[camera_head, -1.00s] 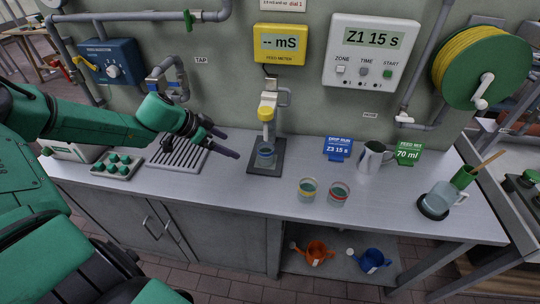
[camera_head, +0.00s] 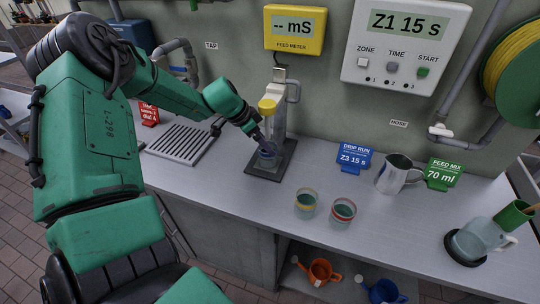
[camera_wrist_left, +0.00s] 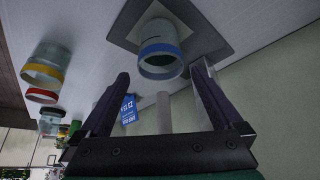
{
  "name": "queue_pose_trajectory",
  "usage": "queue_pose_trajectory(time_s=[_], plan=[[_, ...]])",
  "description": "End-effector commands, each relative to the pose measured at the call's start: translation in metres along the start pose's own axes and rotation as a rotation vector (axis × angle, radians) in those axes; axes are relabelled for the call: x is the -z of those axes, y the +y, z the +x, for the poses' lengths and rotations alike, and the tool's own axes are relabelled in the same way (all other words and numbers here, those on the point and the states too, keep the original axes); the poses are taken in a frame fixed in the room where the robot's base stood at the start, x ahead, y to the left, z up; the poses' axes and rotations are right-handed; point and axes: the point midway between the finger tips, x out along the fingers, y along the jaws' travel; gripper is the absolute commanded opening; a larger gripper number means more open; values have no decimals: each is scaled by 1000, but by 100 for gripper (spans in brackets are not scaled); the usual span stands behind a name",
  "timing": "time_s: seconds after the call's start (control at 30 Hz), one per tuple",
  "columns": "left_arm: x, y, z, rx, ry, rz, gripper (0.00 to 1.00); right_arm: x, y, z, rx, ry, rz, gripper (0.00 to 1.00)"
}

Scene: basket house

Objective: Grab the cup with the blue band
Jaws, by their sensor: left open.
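The cup with the blue band (camera_head: 267,160) is clear with greyish contents. It stands upright on the dark plate (camera_head: 285,166) under the yellow-topped feed meter probe (camera_head: 268,108). My left gripper (camera_head: 264,143) is at this cup in the head view, partly covering it. In the left wrist view the blue-banded cup (camera_wrist_left: 160,52) is just beyond the fingertips of my left gripper (camera_wrist_left: 162,70), roughly in line with the gap between them. The fingers are open and hold nothing. I cannot tell whether a finger touches the cup. My right gripper is not in view.
A yellow-banded cup (camera_head: 306,204) and a red-banded cup (camera_head: 343,211) stand to the right, nearer the counter's front. A metal jug (camera_head: 394,174) and a blue sign (camera_head: 355,158) are behind them. A drain grate (camera_head: 182,143) lies to the left.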

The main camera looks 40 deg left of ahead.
Motion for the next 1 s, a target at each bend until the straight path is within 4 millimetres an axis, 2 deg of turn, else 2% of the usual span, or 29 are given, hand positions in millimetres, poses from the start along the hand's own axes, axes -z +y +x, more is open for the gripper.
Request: queue_pose_trajectory(time_s=[0.03, 0.13, 0.37, 0.4, 0.47, 0.5, 0.63, 0.67, 1.0], plan=[[-2, 0, 8, -1, -4, -2, 100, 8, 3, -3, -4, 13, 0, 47], [-2, 0, 23, -1, -3, 0, 100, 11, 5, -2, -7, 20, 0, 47], [0, 0, 26, 1, 0, 0, 100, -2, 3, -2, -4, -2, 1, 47], [0, 0, 26, 1, 0, 0, 92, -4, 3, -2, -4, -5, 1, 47], [0, 0, 26, 1, 0, 0, 69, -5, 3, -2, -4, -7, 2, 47], [0, 0, 26, 0, 0, 0, 54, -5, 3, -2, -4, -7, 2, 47], [0, 0, 26, 0, 0, 0, 4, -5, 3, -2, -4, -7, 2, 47], [0, 0, 26, 0, 0, 0, 0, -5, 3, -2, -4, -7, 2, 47], [-1, -1, 24, 1, 0, 0, 0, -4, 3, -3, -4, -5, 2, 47]])
